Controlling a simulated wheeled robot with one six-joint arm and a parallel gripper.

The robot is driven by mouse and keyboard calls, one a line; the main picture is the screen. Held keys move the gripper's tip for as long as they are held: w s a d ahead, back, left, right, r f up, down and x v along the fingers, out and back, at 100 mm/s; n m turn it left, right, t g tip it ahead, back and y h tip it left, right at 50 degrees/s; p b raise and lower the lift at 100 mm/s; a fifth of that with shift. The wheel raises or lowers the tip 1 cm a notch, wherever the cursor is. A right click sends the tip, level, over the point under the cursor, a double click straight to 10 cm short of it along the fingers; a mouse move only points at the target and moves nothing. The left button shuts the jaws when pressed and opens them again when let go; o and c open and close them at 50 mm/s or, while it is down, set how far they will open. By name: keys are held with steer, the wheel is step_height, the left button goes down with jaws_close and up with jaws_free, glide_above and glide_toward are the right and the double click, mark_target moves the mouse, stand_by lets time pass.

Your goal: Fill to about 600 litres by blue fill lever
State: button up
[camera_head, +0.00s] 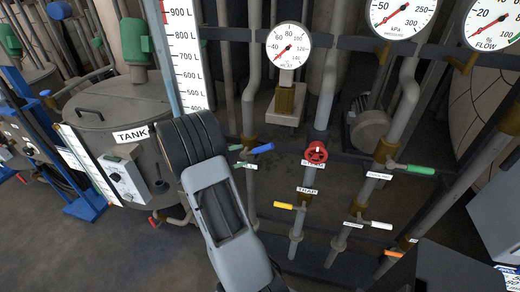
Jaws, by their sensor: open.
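The blue fill lever (261,149) sticks out to the right from a grey vertical pipe, roughly level. A white label (245,165) below it is partly hidden by my gripper. My gripper (190,138) is open and empty, left of the lever and apart from it in the picture; its depth is unclear. The white level scale (188,60) shows marks from 900 L down to 400 L; its lower part is hidden behind my gripper. A pale blue strip runs along its left edge; I cannot read a level. The flow gauge (495,22) needle points to the low end.
A red handwheel (316,152), a yellow lever (284,206), a green lever (420,169), a white lever (381,225) and an orange lever (393,253) sit on pipes to the right. The grey tank (108,108) stands left. Bare floor (75,255) shows lower left.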

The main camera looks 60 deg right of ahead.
mark_target(256, 151)
steer(key=p+x, duration=0.1)
steer(key=x, duration=0.7)
jaws_close()
stand_by(0.4)
